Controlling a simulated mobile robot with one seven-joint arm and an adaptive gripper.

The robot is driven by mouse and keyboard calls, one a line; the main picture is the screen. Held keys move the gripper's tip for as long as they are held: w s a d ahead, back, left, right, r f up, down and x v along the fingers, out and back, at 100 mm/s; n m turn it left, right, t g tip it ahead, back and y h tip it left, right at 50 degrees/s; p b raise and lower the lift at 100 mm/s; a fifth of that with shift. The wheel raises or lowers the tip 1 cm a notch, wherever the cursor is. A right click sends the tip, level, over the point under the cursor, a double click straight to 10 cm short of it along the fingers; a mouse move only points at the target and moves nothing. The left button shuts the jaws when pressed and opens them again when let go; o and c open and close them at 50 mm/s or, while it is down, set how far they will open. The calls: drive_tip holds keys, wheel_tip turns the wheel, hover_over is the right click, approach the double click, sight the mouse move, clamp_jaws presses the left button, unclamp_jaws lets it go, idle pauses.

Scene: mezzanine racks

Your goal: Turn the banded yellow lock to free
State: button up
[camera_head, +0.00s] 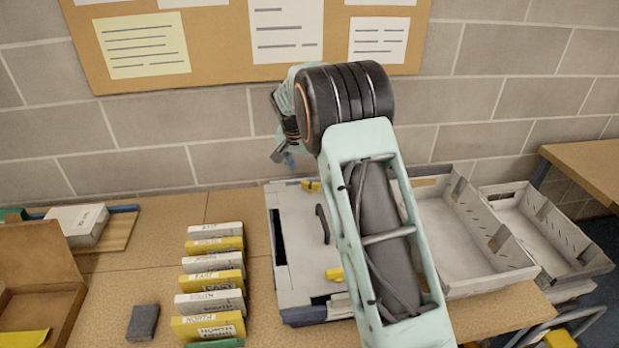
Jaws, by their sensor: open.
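A grey case or panel (290,258) lies on the wooden bench, partly behind my arm. A small yellow piece (311,186) sits at its back edge and another yellow piece (334,274) near its front. I cannot tell from here which is the banded lock, and no band is clear on either. A dark curved handle (322,224) stands between them. My gripper (284,160) is open, above and behind the case's back edge, left of the black wrist joint. It appears apart from both yellow pieces. My arm hides the case's right part.
A row of labelled yellow and white blocks (212,261) stands left of the case. A dark grey block (143,322) and an open cardboard box (38,262) lie further left. Grey trays (500,262) are at right. A block wall with a notice board (220,50) closes the back.

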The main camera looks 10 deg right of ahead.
sight(311, 183)
drive_tip(key=p+x, duration=0.1)
drive_tip(key=x, duration=0.6)
drive_tip(key=shift+w+d, duration=0.1)
clamp_jaws()
drive_tip(key=shift+f, duration=0.1)
idle(0.4)
drive_tip(key=shift+f+n+t+y+b, duration=0.1)
drive_tip(key=shift+n+t+y+b, duration=0.2)
drive_tip(key=shift+n+b, duration=0.75)
drive_tip(key=shift+d+n+y+b, duration=0.15)
drive_tip(key=shift+n+y+b, duration=0.85)
drive_tip(key=shift+n, duration=1.15)
unclamp_jaws()
